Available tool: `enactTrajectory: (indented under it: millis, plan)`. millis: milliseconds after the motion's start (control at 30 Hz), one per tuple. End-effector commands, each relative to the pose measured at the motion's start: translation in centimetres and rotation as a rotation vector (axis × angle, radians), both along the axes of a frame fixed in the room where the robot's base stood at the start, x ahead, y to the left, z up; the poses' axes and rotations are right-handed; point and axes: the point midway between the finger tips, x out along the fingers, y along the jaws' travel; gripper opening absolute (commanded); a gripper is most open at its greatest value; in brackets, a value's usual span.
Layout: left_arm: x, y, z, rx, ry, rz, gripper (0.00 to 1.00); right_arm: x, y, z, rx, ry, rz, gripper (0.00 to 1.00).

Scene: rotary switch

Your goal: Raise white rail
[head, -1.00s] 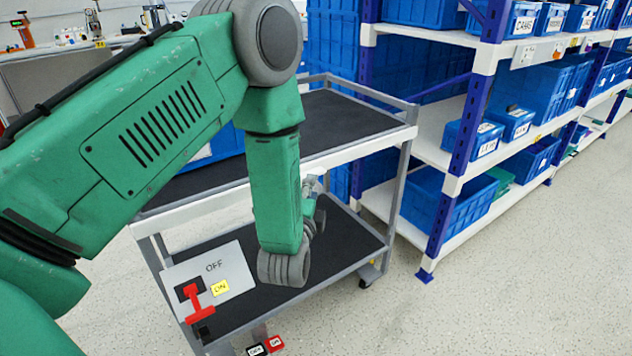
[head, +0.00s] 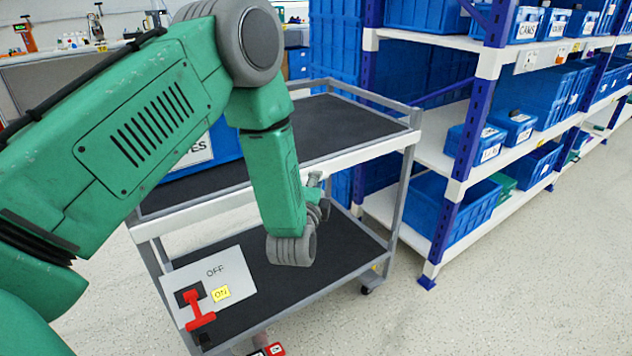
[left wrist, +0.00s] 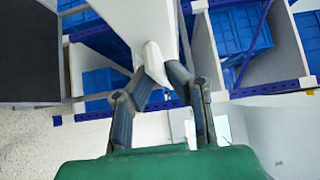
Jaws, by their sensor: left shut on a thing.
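The white rail (head: 205,207) runs along the front edge of the cart's upper shelf. My green left arm crosses in front of it and hides part of it. My left gripper (head: 320,187) is at this rail, partly hidden by my own wrist in the head view. In the left wrist view, the left gripper (left wrist: 160,68) has its two dark fingers closed on the end of a long white piece (left wrist: 140,25), which looks like the rail. My right gripper is not in view.
A grey panel (head: 230,268) with a red switch handle (head: 200,310) and OFF and ON labels stands at the cart's lower left. A blue bin (head: 215,150) sits on the upper shelf (head: 340,128). A rack of blue bins (head: 460,205) stands at right. Floor (head: 540,280) is clear at lower right.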

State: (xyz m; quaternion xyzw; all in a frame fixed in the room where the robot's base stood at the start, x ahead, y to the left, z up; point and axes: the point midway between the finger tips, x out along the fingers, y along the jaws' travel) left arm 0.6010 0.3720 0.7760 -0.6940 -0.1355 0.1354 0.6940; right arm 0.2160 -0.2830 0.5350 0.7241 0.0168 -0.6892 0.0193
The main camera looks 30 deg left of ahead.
Motion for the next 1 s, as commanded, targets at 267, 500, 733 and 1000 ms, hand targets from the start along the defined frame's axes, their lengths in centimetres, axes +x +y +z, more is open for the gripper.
enactTrajectory:
  millis: [267, 500, 733, 1000]
  plan:
    - [-0.1, 0.5, 4.3, 0.008, -0.002, 0.013, 0.0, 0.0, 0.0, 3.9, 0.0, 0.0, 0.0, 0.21]
    - [-0.2, 0.7, 6.8, 0.005, -0.001, 0.017, 0.0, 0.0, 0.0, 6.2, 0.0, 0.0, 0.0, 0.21]
    - [-0.2, 0.9, 7.0, 0.005, -0.004, 0.019, 0.0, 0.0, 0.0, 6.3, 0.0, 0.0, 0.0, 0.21]
    - [-0.2, 0.9, 7.1, 0.005, -0.007, 0.019, 0.31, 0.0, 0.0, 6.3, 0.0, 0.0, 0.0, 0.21]
